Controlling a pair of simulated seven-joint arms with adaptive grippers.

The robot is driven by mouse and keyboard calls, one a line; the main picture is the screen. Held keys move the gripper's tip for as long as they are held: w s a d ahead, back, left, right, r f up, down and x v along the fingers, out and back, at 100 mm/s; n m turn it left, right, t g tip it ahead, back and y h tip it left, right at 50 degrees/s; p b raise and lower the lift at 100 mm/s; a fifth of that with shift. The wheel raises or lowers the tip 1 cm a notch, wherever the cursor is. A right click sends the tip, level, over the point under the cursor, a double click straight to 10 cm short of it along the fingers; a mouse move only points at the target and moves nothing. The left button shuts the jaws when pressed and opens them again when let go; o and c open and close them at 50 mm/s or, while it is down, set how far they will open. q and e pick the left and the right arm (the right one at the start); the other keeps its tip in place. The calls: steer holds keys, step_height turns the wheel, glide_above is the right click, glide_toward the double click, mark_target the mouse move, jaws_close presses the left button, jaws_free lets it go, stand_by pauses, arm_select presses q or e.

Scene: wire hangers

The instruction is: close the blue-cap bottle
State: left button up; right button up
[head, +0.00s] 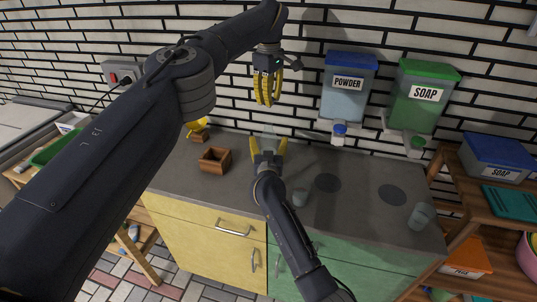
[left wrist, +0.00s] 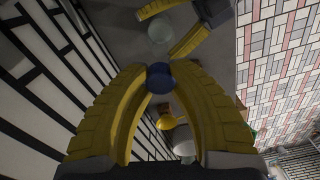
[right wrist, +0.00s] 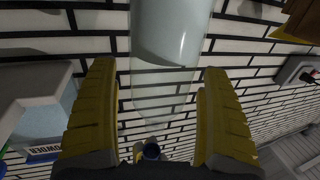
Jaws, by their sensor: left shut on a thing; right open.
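My left gripper (head: 267,100) is shut on a blue cap (left wrist: 158,77), held at its fingertips above the counter. The cap cannot be made out in the head view. My right gripper (head: 268,150) is open at the back of the counter, lower than my left one. A clear bottle (head: 270,133) stands at its fingers, partly hidden by them. The bottle (right wrist: 170,45) shows as a pale see-through cylinder beyond the open fingers in the right wrist view. In the left wrist view the bottle (left wrist: 160,31) is a round pale shape near the right gripper's fingers, apart from the cap.
Powder (head: 348,95) and soap (head: 420,98) dispensers hang on the tiled wall to the right. A wooden box (head: 215,160) and a yellow object (head: 200,125) are at the left.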

mark_target(269, 121)
steer(key=c, duration=1.7)
arm_select(q)
steer(key=shift+f, duration=2.55)
arm_select(e)
steer(key=shift+o, duration=0.2)
arm_select(q)
steer(key=shift+f, duration=0.1)
steer(key=shift+f, duration=0.75)
steer(key=shift+f, duration=0.6)
arm_select(e)
jaws_close()
arm_select(q)
steer(key=m, duration=0.4)
steer(key=shift+m, duration=0.4)
steer(key=m, duration=0.5)
